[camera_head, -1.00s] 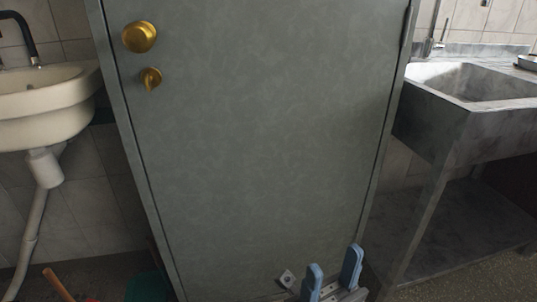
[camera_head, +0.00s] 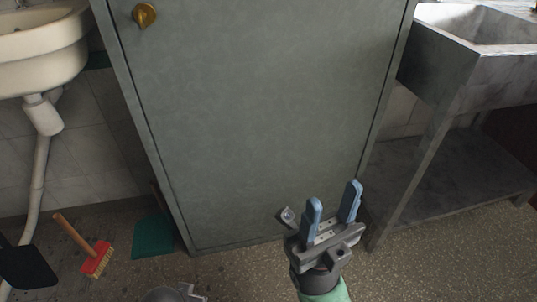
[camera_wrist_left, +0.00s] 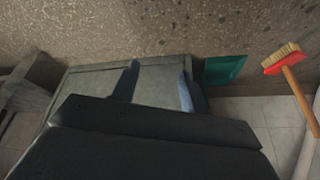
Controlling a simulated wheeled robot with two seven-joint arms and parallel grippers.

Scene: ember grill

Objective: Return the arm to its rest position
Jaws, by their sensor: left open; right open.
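My right gripper (camera_head: 332,204) is in the lower right middle of the head view, in front of the grey cabinet door (camera_head: 262,110). Its two blue fingers point up in the picture and stand apart, with nothing between them. My left gripper (camera_wrist_left: 158,84) shows in the left wrist view. Its two bluish fingers are apart and no object is held between them. The cabinet lies beyond them. I cannot make out the left gripper clearly in the head view.
A brass knob (camera_head: 144,14) is on the door. A white basin (camera_head: 42,52) stands left, a stone sink (camera_head: 475,75) on a stand right. A red brush (camera_head: 97,260) and a green dustpan (camera_head: 153,238) lie on the floor, also seen in the left wrist view.

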